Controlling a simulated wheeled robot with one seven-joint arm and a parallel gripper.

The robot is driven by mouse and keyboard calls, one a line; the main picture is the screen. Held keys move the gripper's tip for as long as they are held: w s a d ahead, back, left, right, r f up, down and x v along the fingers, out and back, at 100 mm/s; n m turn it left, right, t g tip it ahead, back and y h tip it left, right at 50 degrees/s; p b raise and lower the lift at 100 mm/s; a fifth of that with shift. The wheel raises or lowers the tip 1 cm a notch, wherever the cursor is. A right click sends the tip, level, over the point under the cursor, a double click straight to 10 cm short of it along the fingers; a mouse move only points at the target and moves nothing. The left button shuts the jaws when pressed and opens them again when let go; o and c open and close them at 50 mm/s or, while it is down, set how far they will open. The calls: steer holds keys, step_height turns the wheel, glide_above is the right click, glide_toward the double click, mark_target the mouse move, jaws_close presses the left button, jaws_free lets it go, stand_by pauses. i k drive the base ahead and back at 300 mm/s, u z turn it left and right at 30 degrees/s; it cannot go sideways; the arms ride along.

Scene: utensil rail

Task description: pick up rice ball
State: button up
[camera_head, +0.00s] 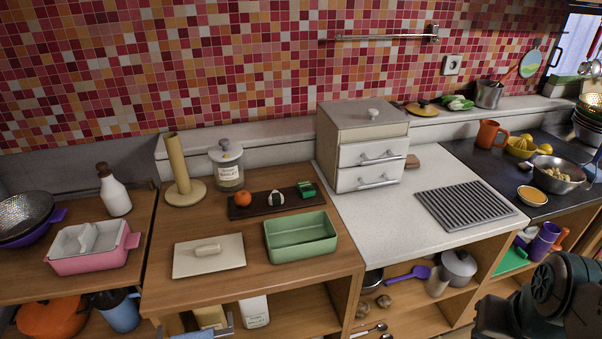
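The rice ball (276,197) is a small white triangular shape with a dark patch. It sits on a dark tray (250,211) on the wooden counter, between an orange fruit (243,198) and a green item (305,189). My arm shows at the lower right corner, far from the rice ball. The gripper's fingertips cannot be made out, so its opening is not shown.
A green open box (301,254) and a flat lid with a handle (209,270) lie in front of the tray. A paper-towel stand (186,190), a glass jar (228,177) and a white drawer cabinet (362,160) stand around it.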

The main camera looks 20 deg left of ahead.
mark_target(276, 198)
steer(key=u, duration=0.8)
steer(key=i, duration=0.85)
steer(key=u, duration=0.9)
